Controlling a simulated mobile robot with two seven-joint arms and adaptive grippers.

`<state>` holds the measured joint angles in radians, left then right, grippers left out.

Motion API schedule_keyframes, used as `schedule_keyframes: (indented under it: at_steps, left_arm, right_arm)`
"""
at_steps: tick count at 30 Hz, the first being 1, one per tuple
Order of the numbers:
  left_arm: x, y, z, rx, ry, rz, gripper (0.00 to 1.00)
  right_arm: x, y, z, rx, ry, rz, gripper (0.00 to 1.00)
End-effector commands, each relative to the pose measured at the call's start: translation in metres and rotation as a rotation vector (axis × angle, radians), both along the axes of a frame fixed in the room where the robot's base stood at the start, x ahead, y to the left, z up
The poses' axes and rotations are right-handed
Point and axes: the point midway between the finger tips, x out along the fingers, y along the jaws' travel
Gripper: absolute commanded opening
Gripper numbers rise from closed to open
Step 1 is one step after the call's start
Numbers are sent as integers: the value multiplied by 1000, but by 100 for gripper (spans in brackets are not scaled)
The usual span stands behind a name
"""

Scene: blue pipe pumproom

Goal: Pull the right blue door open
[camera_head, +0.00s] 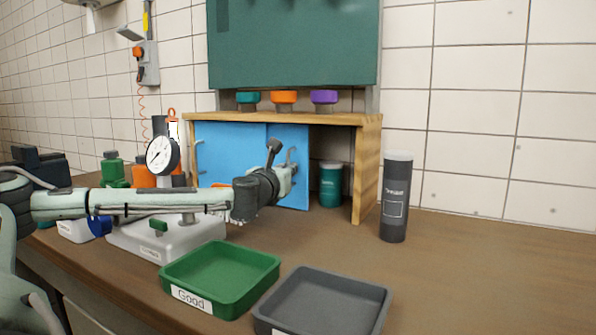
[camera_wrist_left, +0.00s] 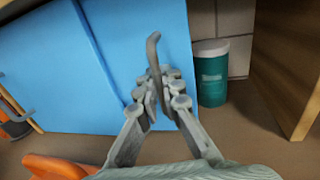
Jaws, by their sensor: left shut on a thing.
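The right blue door (camera_head: 287,145) is a flat panel under the wooden shelf. A gap between its right edge and the shelf's right side shows the inside. The left blue door (camera_head: 228,150) is beside it and covers the left part. My left gripper (camera_head: 288,172) is at the right door's grey handle (camera_head: 292,154). In the left wrist view the fingers (camera_wrist_left: 164,88) are closed around the bent handle (camera_wrist_left: 153,48), and the right door (camera_wrist_left: 145,30) fills the view behind. The fingers hide the handle's lower part. My right gripper is out of view.
A teal jar (camera_head: 330,185) stands in the gap inside the shelf (camera_head: 367,170). A dark bottle (camera_head: 395,198) stands right of it. A green tray (camera_head: 222,278) and a grey tray (camera_head: 325,300) lie in front. A dial gauge stand (camera_head: 163,156) is at left, behind my arm.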

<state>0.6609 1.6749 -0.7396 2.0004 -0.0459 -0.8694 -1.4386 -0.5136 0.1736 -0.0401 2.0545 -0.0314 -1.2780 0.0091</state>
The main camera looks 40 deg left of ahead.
Motion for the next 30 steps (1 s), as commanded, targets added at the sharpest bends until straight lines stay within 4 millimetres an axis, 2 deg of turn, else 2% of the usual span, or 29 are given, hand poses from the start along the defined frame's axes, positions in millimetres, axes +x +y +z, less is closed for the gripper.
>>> schedule_keyframes:
  at_steps: [5, 13, 16, 26, 30]
  left_arm:
    - [-2, 6, -1, -1, 2, 0, 0]
    - [-2, 6, -1, -2, 1, -1, 0]
    - [-2, 5, -1, -2, 1, -1, 16]
    - [-3, 4, 0, 0, 1, -1, 16]
    - [-16, -3, 0, 3, 3, -2, 16]
  right_arm:
    - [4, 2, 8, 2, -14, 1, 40]
    - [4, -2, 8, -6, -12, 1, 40]
    - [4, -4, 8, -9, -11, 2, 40]
    - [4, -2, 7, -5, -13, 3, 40]
    - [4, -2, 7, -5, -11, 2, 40]
